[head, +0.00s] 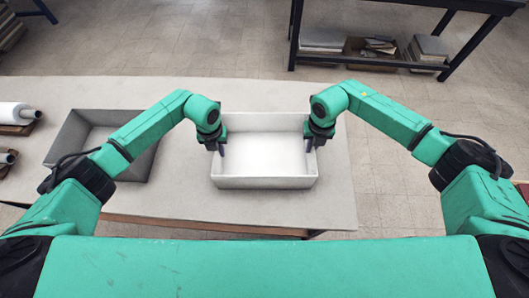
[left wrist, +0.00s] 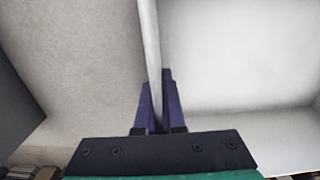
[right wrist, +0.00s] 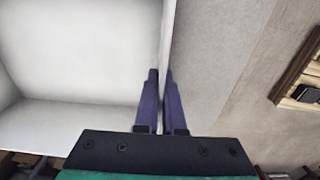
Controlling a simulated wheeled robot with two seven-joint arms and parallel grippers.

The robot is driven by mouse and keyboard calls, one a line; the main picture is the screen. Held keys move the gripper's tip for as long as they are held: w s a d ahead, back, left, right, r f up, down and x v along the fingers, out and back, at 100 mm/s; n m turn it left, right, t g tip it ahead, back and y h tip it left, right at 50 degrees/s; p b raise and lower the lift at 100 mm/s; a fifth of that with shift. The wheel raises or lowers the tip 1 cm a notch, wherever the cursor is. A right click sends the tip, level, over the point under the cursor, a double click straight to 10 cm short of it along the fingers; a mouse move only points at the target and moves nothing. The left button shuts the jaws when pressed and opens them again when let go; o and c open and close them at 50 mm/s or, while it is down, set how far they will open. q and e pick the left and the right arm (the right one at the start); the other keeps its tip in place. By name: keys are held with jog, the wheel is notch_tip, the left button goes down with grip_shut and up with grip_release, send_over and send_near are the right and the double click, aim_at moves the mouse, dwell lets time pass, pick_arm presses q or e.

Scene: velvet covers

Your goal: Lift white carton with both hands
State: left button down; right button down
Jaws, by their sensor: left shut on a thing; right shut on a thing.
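The white carton (head: 265,182) is an open, shallow box on the table, near its right end. My left gripper (head: 221,147) is shut on the carton's left wall. In the left wrist view the wall (left wrist: 150,45) runs between the two purple fingers (left wrist: 158,105). My right gripper (head: 310,143) is shut on the carton's right wall. In the right wrist view that wall (right wrist: 166,45) passes between the fingers (right wrist: 160,105). The carton looks level and empty. Whether its bottom touches the table cannot be told.
A grey open box (head: 65,140) stands on the table (head: 190,205) left of the carton. White rolls (head: 18,112) lie at the far left edge. A dark rack (head: 370,62) with boxes stands on the tiled floor behind. The table's right end is clear.

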dwell(0.4)
